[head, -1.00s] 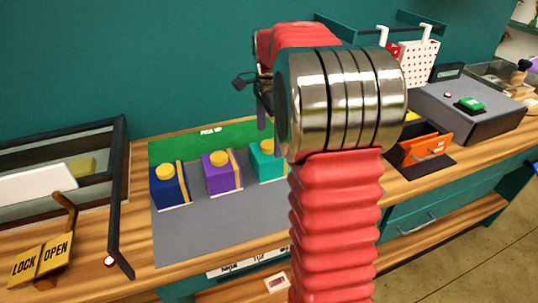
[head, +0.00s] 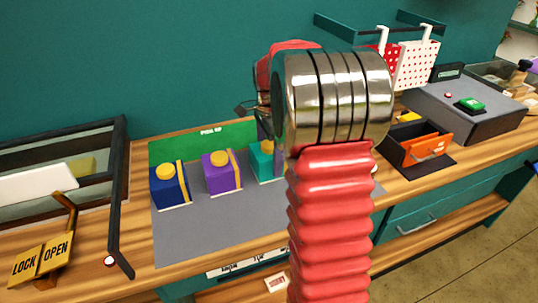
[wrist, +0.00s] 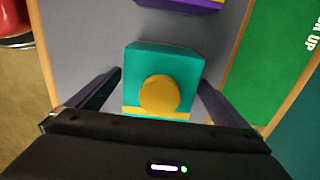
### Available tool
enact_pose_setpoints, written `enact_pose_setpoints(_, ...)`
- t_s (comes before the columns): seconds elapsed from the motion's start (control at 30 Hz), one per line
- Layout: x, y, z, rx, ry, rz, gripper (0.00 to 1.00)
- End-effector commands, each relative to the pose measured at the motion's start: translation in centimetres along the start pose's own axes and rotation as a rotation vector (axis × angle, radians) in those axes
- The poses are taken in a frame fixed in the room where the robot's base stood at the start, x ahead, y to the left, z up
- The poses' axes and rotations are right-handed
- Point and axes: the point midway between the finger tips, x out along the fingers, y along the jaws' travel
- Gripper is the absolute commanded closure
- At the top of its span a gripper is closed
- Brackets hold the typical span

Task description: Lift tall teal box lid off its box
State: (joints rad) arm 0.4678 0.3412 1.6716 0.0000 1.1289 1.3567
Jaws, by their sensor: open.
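The teal box (head: 261,163) stands on the grey mat, to the right of the purple box, partly hidden by my arm in the head view. In the wrist view its teal lid (wrist: 185,62) shows from above, with a round yellow knob (wrist: 159,95) and a yellow band. My gripper (wrist: 162,92) is open, with one dark finger on each side of the teal box. I cannot tell whether the fingers touch it. In the head view my gripper is mostly hidden behind my arm, with a finger showing beside the teal box.
A purple box (head: 220,175) and a blue box (head: 168,187) stand to the left on the grey mat (head: 215,232). A green strip (head: 190,146) lies behind them. An orange drawer (head: 425,147) and a lock/open sign (head: 42,259) stand at the sides.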

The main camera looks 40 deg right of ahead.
Motion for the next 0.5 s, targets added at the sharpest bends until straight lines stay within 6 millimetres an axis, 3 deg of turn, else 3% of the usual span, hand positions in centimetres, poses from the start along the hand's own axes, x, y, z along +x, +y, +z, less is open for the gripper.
enact_pose_setpoints(0.2,2.6,0.0,0.1,0.0,0.0,0.001,0.02)
enact_pose_setpoints(0.5,3.0,0.0,0.1,0.0,0.0,0.0,0.02)
